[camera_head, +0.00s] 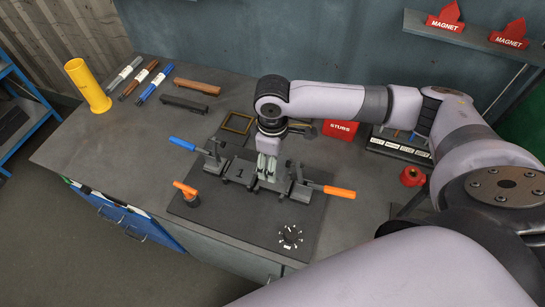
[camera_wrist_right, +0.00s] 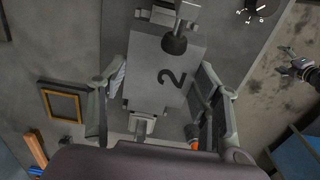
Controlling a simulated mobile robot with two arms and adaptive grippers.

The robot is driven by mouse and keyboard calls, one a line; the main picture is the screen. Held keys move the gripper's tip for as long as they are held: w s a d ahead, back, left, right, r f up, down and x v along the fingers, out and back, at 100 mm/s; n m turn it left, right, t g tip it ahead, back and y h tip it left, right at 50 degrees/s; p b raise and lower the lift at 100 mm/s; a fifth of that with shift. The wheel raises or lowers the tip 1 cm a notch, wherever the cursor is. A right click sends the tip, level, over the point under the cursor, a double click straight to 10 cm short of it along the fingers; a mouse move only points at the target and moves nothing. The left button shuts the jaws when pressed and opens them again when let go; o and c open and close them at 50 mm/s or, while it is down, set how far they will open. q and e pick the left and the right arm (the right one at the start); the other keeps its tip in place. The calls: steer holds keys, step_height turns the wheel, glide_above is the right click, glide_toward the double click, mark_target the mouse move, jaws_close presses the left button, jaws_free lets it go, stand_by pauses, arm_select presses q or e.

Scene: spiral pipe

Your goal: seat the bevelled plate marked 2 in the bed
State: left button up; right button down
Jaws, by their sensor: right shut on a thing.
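The plate marked 2 (camera_wrist_right: 165,75) lies between the fingers of my right gripper (camera_wrist_right: 158,84) in the wrist view, one finger along each side. The gripper is shut on it. A dark round clamp pad (camera_wrist_right: 175,42) overlaps the plate's upper end; I cannot tell whether they touch. In the head view my right gripper (camera_head: 267,172) points down over the bed (camera_head: 270,188), between two toggle clamps. It hides most of the plate, so I cannot tell whether the plate is seated. A part marked 1 (camera_head: 239,173) lies just left of the gripper.
The clamps have a blue handle (camera_head: 182,144) and an orange handle (camera_head: 339,192). An orange knob (camera_head: 185,188) and a marked dial (camera_head: 290,237) are on the dark base plate (camera_head: 235,225). A yellow frame (camera_head: 238,122) lies behind. The bench's left front is clear.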

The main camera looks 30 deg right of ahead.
steer(key=shift+f+b, duration=0.35)
steer(key=shift+b, duration=0.1)
arm_select(q)
steer(key=shift+w+d+f+b, duration=0.1)
steer(key=shift+f+b, duration=0.7)
steer(key=shift+f, duration=0.1)
arm_select(e)
steer(key=shift+f, duration=2.45)
arm_select(q)
steer(key=shift+r, duration=0.25)
steer(key=shift+r+p, duration=0.35)
steer(key=shift+p, duration=0.25)
steer(key=shift+r, duration=0.15)
steer(key=shift+r+p, duration=0.35)
steer(key=shift+p, duration=0.15)
steer(key=shift+r+p, duration=0.6)
steer(key=shift+f+b, duration=0.35)
steer(key=shift+f, duration=0.05)
arm_select(e)
steer(key=shift+f, duration=1.05)
